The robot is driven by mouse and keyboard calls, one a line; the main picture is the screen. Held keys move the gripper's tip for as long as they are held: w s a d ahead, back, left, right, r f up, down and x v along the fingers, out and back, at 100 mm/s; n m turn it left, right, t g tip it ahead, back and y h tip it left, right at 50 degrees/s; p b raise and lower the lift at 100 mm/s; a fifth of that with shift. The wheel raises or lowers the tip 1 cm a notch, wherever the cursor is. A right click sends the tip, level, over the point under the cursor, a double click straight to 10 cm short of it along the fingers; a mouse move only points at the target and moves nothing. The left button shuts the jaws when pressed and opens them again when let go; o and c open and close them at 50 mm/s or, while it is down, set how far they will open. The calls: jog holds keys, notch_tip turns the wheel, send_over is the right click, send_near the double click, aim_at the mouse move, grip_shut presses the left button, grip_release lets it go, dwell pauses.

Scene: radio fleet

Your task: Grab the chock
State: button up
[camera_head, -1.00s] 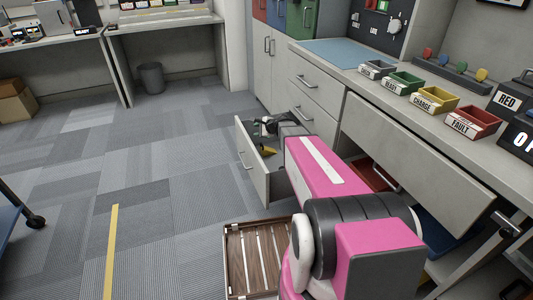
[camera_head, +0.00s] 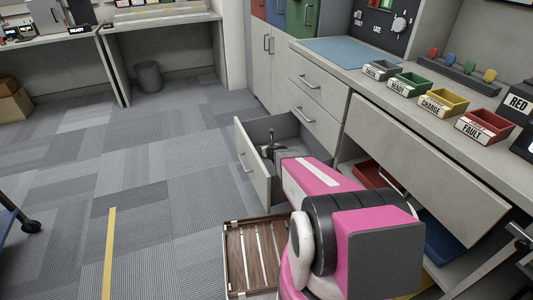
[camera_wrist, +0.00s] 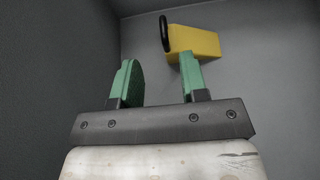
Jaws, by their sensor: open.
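The chock is a yellow block (camera_wrist: 195,41) with a black loop at its left end. In the wrist view it lies on the grey floor of the open drawer, near a wall. My gripper (camera_wrist: 158,78) is open, with two green fingers apart and nothing between them. The chock is beyond the fingertips, mostly in line with the right finger, which overlaps its lower edge in the picture; contact cannot be told. In the head view my arm reaches over the open drawer (camera_head: 254,170), and the chock cannot be made out there.
The drawer walls close in around my gripper. A slatted wooden crate (camera_head: 257,258) stands on the floor in front of the drawer. The counter above holds labelled bins, including a green one (camera_head: 411,84). A red tray (camera_head: 377,175) sits under the counter. The carpet at left is mostly clear.

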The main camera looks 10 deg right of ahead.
jog(key=x, duration=0.9)
jog(key=shift+w+d+r, duration=0.15)
jog(key=shift+d, duration=0.1)
jog(key=shift+c, duration=0.3)
grip_shut()
